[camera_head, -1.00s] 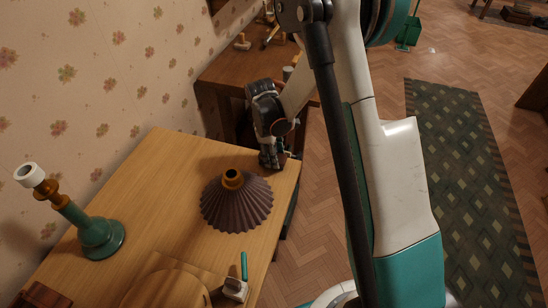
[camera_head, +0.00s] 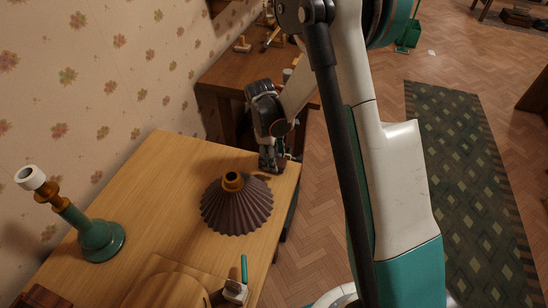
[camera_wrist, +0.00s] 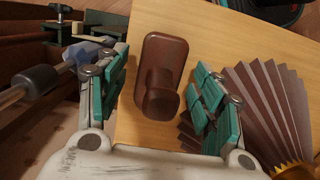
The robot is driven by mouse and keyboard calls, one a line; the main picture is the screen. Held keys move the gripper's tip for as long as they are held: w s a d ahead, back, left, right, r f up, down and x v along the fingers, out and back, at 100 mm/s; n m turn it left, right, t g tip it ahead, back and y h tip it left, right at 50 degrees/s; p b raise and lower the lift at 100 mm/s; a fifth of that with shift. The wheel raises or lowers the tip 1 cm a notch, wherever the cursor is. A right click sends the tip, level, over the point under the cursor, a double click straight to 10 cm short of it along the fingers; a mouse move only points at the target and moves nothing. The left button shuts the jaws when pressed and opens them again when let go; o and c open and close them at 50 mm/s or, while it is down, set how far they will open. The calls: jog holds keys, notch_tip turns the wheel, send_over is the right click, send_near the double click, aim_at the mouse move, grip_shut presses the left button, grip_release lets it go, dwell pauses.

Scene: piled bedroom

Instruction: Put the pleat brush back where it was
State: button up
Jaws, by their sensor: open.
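A dark reddish-brown piece with an oblong base and a raised rounded knob (camera_wrist: 158,95) is on the wooden tabletop, seen from above in the wrist view; I take it for the pleat brush, but its bristles are not visible. My gripper (camera_wrist: 150,98) is open, its green-padded fingers on either side of the piece with gaps showing. In the head view my gripper (camera_head: 271,160) is low at the table's far right corner and mostly hides the piece. The pleated brown lampshade (camera_head: 236,208) stands just nearer on the table (camera_head: 165,175); its pleats show close beside the right finger in the wrist view.
A green lamp base (camera_head: 100,238) stands at the left. A darker desk (camera_head: 225,72) with tools stands behind. Bare tabletop lies left of the shade.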

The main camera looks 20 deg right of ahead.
jog(key=r+p, duration=0.1)
jog(key=r, duration=0.2)
jog(key=a+r+p, duration=0.1)
jog(key=r, duration=0.3)
jog(key=r+p, duration=0.1)
jog(key=r, duration=0.2)
jog(key=shift+w+a+r, duration=0.15)
jog(key=shift+w+r, duration=0.2)
jog(key=shift+w, duration=0.05)
jog(key=s+r+m+t, duration=0.45)
jog(key=s+r, duration=0.45)
jog(key=r, duration=0.6)
jog(key=s+r+m+t, duration=0.2)
jog(key=s+m, duration=0.1)
jog(key=s, duration=0.4)
jog(key=s+r+m+t+y, duration=0.1)
jog(key=s+r+m, duration=0.1)
jog(key=s, duration=0.5)
jog(key=shift+s+d+m+t, duration=0.35)
jog(key=shift+d+m, duration=0.1)
jog(key=shift+m, duration=0.2)
jog(key=shift+f, duration=0.1)
